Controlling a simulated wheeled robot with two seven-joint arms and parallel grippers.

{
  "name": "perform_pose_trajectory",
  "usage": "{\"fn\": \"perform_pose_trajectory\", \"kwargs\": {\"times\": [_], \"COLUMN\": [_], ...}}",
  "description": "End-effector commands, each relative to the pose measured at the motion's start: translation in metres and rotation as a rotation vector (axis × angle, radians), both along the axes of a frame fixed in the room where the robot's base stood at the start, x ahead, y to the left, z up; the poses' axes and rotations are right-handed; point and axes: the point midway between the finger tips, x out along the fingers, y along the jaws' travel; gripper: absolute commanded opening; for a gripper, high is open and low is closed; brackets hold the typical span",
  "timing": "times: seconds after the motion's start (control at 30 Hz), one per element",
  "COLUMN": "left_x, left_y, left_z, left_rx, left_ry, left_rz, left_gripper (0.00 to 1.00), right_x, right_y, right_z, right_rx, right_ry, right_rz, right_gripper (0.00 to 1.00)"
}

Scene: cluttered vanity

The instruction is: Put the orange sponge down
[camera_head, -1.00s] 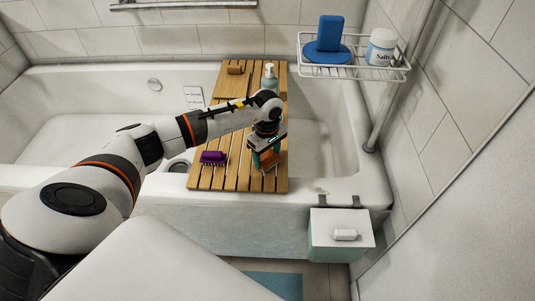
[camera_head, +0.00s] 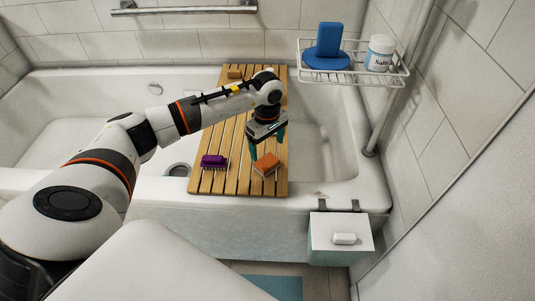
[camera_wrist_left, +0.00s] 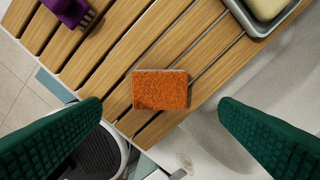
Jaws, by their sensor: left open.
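The orange sponge (camera_head: 266,164) lies on the wooden slatted board (camera_head: 226,150) across the bathtub, near the board's front right. In the left wrist view the sponge (camera_wrist_left: 160,90) lies flat across the slats, with nothing touching it. My left gripper (camera_head: 268,145) is open and empty above the sponge, its green fingers spread wide on either side of it in the wrist view. My right gripper is not in view.
A purple brush (camera_head: 213,161) lies left of the sponge. A grey dish with pale soap (camera_wrist_left: 265,12) is close by.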

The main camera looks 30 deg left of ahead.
Motion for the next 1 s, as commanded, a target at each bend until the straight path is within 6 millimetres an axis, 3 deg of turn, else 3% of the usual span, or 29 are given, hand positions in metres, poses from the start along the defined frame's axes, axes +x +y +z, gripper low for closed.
{"fn": "perform_pose_trajectory", "kwargs": {"times": [0.1,0.33,1.0], "left_x": [0.001,0.000,0.000], "left_y": [0.000,0.000,-0.004], "left_z": [0.027,0.054,0.056], "left_rx": [0.001,0.000,-0.012], "left_ry": [-0.003,-0.001,-0.001], "left_rz": [-0.001,0.000,-0.002], "left_gripper": [0.84,0.84,0.84], "right_x": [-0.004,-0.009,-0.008], "right_y": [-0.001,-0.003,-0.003], "right_z": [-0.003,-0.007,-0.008], "right_rx": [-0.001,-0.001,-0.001], "right_ry": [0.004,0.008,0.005], "right_rz": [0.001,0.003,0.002], "right_gripper": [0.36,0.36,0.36]}}
